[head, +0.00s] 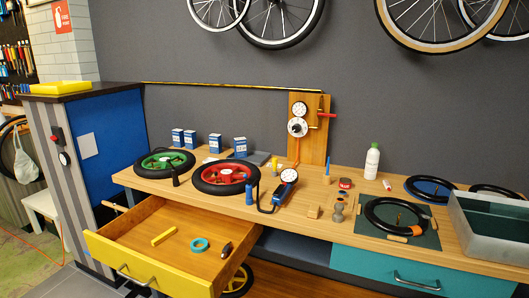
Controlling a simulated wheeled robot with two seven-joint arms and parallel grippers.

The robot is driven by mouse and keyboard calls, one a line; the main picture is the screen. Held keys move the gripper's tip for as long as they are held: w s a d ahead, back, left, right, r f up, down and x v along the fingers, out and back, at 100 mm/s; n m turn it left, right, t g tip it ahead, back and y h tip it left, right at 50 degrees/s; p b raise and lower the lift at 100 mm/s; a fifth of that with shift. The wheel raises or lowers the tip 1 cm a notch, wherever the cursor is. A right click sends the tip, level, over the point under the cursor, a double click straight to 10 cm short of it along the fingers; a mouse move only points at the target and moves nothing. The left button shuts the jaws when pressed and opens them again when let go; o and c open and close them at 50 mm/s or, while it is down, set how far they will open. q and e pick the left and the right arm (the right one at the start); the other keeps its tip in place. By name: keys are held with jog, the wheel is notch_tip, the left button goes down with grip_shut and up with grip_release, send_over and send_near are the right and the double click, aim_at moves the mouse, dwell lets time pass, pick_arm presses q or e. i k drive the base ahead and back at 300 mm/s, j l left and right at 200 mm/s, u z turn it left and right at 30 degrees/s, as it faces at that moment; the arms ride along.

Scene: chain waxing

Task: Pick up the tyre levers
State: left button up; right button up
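No item is plainly recognisable as tyre levers at this size. A short yellow bar (164,236) lies in the open yellow drawer (112,250), and I cannot tell whether it is one or more levers. A teal ring (199,245) and a small dark tool (226,250) lie to its right in the same drawer, apart from it. Neither of my grippers shows in the head view.
The wooden bench (322,226) carries a green-hubbed wheel (164,162), a red-hubbed wheel (225,176), a gauge board (309,130), a white bottle (372,160), a tyre on a dark mat (432,238) and a grey bin (490,245). The open drawer juts out at front left. A teal drawer (350,262) is shut.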

aim_at(164, 236)
jog(key=i+j+u, duration=0.1)
jog(key=u, duration=0.65)
jog(key=i, duration=0.05)
